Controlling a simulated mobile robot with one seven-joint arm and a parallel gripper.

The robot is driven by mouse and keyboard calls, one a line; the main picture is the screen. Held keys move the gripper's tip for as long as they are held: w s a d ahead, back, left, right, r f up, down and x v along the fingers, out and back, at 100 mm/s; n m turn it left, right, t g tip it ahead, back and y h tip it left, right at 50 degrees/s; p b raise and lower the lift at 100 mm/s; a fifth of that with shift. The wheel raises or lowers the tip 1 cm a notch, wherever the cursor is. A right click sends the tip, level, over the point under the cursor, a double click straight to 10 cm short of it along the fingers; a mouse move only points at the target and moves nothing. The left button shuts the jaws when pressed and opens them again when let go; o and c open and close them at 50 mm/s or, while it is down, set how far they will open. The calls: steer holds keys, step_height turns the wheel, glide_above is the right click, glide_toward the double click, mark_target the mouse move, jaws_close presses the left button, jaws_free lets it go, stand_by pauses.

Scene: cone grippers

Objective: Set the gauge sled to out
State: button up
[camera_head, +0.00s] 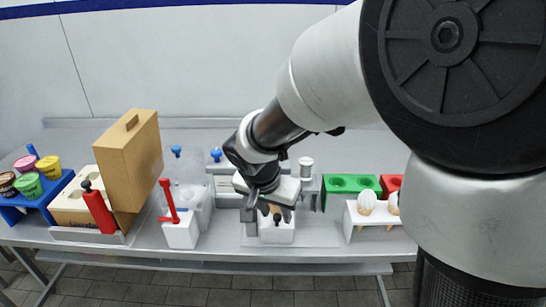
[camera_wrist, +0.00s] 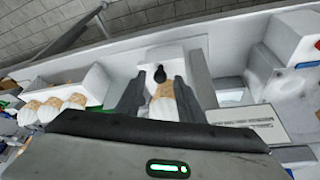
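I cannot say for certain which part is the gauge sled. A white block (camera_head: 277,236) with a small dark knob (camera_wrist: 160,73) stands at the middle of the bench, directly below my gripper (camera_head: 274,212). In the wrist view my gripper (camera_wrist: 160,84) has its two dark fingers spread apart. The knob shows between the fingertips, and a tan cone-like piece (camera_wrist: 163,92) lies between the fingers. I see no clear contact with either. My wrist hides part of the fixture behind the block, and no in or out marking can be read.
A tan upright box (camera_head: 130,160), a red bottle (camera_head: 99,210) and a red-handled white block (camera_head: 180,232) stand to the left. A white stand with cones (camera_head: 367,204) and a green holder (camera_head: 350,185) stand to the right. The bench front edge is clear.

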steer(key=shift+w+f, duration=0.1)
steer(key=shift+f, duration=0.2)
jaws_close()
steer(key=shift+d, duration=0.55)
steer(key=d+b, duration=0.1)
steer(key=d, duration=1)
steer(key=shift+s+d, duration=0.2)
jaws_free()
steer(key=shift+d, duration=0.15)
